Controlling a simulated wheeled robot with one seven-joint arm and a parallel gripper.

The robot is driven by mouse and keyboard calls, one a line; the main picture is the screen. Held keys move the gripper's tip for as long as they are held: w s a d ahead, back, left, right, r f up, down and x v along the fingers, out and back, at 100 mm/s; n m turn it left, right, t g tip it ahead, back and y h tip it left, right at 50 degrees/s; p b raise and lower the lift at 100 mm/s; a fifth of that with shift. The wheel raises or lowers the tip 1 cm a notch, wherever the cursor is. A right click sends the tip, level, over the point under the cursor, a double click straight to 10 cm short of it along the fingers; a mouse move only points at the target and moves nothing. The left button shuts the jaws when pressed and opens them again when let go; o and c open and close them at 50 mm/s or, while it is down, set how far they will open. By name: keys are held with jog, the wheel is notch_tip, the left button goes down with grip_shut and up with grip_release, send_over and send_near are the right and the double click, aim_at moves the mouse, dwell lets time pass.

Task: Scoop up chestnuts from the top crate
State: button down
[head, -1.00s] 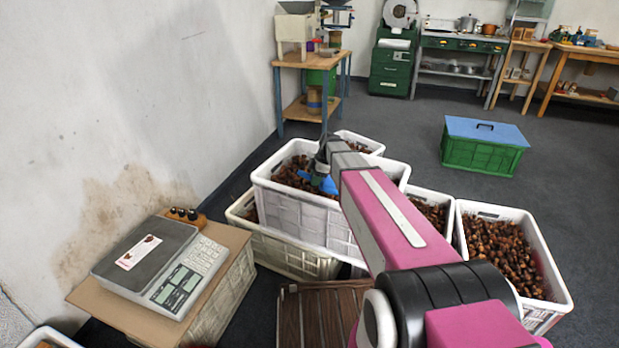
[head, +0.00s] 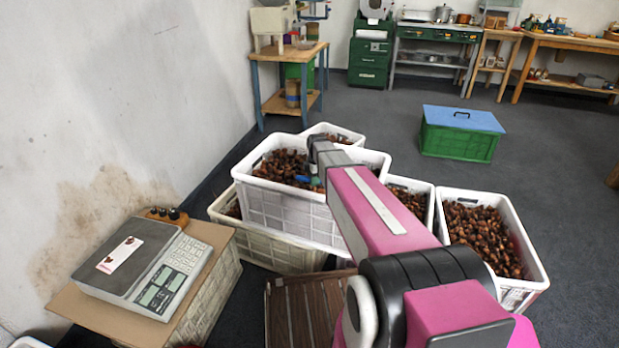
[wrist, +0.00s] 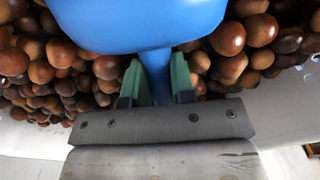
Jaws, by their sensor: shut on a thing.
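The top crate (head: 290,207) is white and stands raised on other crates in the middle of the head view. It holds many brown chestnuts (head: 277,162). In the wrist view, my gripper (wrist: 157,82) is shut on the handle of a blue scoop (wrist: 140,22), with a green finger on each side. The scoop is down among the chestnuts (wrist: 60,60) inside the top crate. In the head view, only a bit of the blue scoop (head: 312,183) shows beside my arm. Whether chestnuts lie in the scoop is hidden.
A scale (head: 140,265) stands on a cardboard-topped crate at left, near the wall. More chestnut crates stand around, one at right (head: 492,240). A slatted brown surface (head: 305,308) lies in front. A green box with a blue lid (head: 460,134) stands on open floor.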

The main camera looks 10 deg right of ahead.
jog(key=shift+a+r+h, duration=0.2)
jog(key=shift+r+h, duration=0.3)
jog(key=shift+h, duration=0.05)
jog(key=shift+a+r+h, duration=0.2)
jog(key=shift+r+h, duration=0.25)
jog(key=shift+h, duration=0.7)
jog(key=shift+v, duration=4.55)
